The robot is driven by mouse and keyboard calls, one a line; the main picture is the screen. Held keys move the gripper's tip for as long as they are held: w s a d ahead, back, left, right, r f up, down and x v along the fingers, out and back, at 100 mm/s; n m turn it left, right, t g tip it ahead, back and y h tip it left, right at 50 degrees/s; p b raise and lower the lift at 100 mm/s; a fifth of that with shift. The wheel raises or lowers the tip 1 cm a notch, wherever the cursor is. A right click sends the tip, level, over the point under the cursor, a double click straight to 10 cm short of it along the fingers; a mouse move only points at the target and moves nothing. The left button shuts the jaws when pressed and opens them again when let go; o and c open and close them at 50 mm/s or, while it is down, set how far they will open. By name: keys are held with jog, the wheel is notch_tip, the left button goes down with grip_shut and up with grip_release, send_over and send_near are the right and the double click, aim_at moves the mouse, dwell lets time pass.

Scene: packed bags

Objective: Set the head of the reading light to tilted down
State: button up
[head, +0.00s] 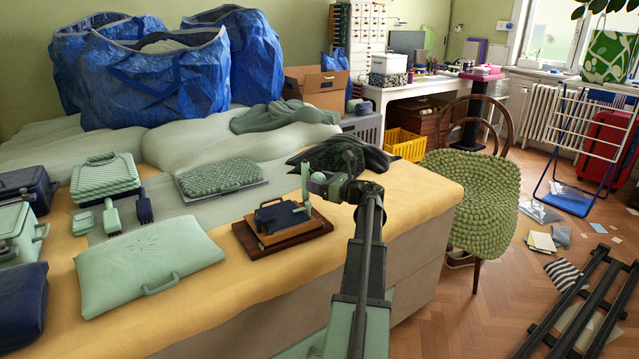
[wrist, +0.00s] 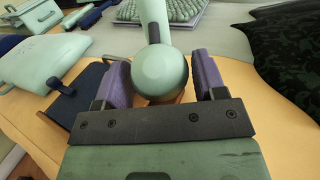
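The reading light stands at the right side of a small stack on the bed. Its pale green upright stem (head: 305,182) shows in the head view, with a small rounded pale green part (head: 318,178) beside it. In the wrist view the rounded green head (wrist: 161,72) lies between the two purple finger pads of my gripper (wrist: 160,80). A green stem with a dark strip (wrist: 152,30) runs up behind it. The pads are close to the head on both sides; I cannot tell whether they press on it. The head's tilt is hard to judge.
The stack has a dark wooden board (head: 262,247) and a navy case (head: 282,217). A flat green bag (head: 145,262) lies left, a textured green case (head: 222,177) behind, and a dark cloth (head: 345,156) behind my gripper. The yellow bed edge (head: 425,208) is clear at right.

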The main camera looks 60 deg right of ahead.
jog(key=c, duration=0.6)
jog(key=shift+w+f+t+b, duration=0.1)
jog(key=shift+f+t+b, duration=0.3)
jog(key=shift+b, duration=0.45)
jog(key=shift+w+r, duration=0.1)
jog(key=shift+r, duration=0.1)
jog(key=o, duration=0.9)
jog(key=shift+c, duration=0.2)
jog(key=s+f+b, duration=0.1)
jog(key=s, duration=0.9)
jog(key=shift+s+d, duration=0.2)
jog(key=shift+s, duration=0.2)
